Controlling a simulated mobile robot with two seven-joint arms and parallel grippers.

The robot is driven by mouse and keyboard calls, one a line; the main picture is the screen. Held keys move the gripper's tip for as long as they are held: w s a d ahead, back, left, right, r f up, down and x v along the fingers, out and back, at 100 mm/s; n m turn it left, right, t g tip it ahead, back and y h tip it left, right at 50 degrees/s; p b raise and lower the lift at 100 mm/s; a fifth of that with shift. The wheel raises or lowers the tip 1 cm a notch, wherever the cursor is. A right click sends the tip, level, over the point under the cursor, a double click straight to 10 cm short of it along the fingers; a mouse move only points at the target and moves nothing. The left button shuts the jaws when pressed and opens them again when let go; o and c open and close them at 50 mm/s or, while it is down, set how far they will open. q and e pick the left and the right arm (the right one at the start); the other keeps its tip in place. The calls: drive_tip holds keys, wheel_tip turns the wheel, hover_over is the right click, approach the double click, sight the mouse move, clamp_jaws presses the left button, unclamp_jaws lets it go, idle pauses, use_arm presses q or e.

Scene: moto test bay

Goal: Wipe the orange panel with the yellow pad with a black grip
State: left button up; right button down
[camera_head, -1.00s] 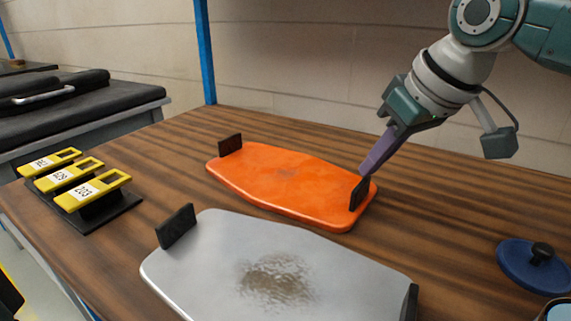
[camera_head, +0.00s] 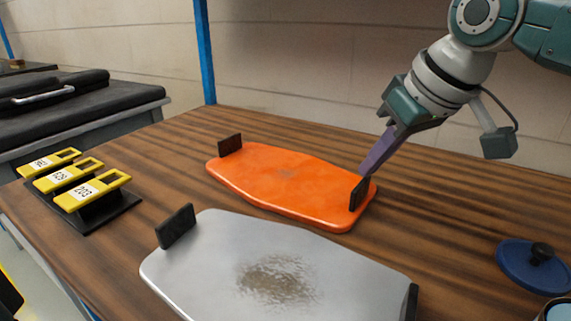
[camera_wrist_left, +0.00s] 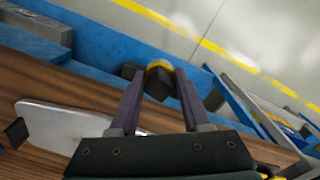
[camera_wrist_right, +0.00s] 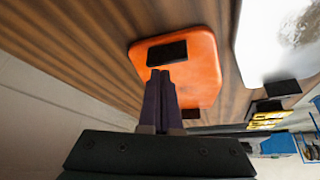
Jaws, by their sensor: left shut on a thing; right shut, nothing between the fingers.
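The orange panel (camera_head: 300,187) lies flat on the wooden table, with a faint brownish smudge near its middle and an upright black block at each end. It also shows in the right wrist view (camera_wrist_right: 203,65). My right gripper (camera_head: 370,168) is shut and empty, its tips close by the panel's right-hand black block; I cannot tell if they touch. In the right wrist view its fingers (camera_wrist_right: 161,76) are together. My left gripper (camera_wrist_left: 158,88) is shut on the yellow pad with a black grip (camera_wrist_left: 160,67), seen only in the left wrist view. Its fingers partly hide the pad.
A grey panel (camera_head: 220,255) with a brown stain lies in front of the orange one. Several yellow numbered pieces (camera_head: 95,190) stand on a black base at left. A blue lid with a black knob (camera_head: 515,268) lies at right. Bare wood (camera_head: 440,215) shows between.

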use_arm(q)
drive_tip(key=shift+f, duration=0.2)
use_arm(e)
drive_tip(key=shift+f, duration=0.5)
use_arm(q)
drive_tip(key=shift+r, duration=0.15)
use_arm(e)
drive_tip(key=shift+r, duration=0.1)
